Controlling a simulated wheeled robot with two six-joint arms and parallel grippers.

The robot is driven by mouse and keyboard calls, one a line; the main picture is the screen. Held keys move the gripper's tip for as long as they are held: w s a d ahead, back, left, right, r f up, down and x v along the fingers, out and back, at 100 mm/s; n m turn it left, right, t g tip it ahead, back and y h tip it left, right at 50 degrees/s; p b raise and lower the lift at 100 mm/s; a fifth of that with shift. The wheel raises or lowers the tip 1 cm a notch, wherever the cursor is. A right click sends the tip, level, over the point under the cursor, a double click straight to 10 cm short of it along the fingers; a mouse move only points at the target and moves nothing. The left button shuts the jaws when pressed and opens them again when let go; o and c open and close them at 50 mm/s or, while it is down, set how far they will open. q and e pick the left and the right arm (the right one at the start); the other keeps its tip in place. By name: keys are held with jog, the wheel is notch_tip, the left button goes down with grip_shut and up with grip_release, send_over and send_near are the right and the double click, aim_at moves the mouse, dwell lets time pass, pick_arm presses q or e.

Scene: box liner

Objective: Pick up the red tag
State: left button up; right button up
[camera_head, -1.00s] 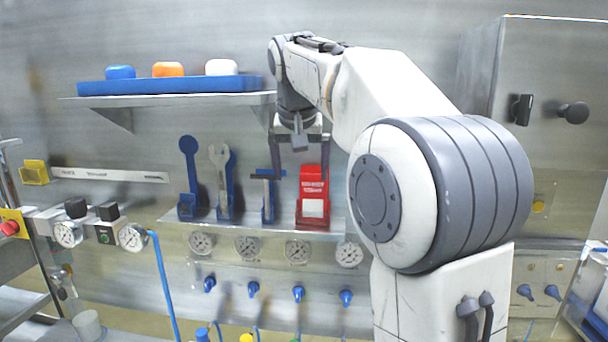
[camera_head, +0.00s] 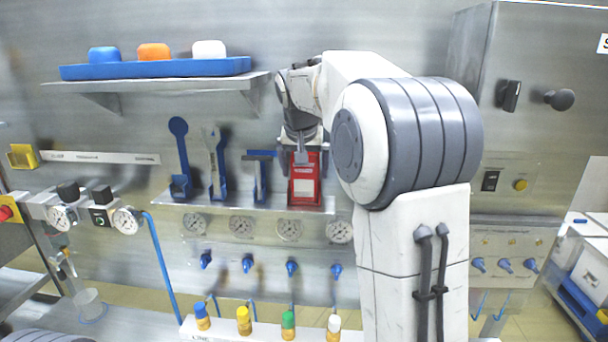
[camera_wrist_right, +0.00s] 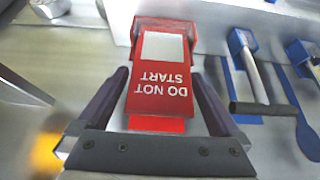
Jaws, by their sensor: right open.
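The red tag (camera_head: 304,184) stands upright at the right end of the narrow tool shelf in the head view. In the right wrist view the red tag (camera_wrist_right: 160,75) shows upside-down "DO NOT START" lettering and a white panel, in front of a red holder (camera_wrist_right: 150,24). My right gripper (camera_head: 302,160) is at the upper part of the tag. In the wrist view its two dark fingers (camera_wrist_right: 160,92) are open, one on each side of the tag, with gaps visible. My left gripper is not in view.
Blue-held tools stand on the shelf left of the tag, the nearest a dark T-handled one (camera_head: 259,172). An upper shelf (camera_head: 150,87) with a blue tray is at upper left. Gauges (camera_head: 289,229) and blue valves sit below.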

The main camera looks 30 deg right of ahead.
jog(key=c, duration=1.2)
jog(key=shift+c, duration=0.2)
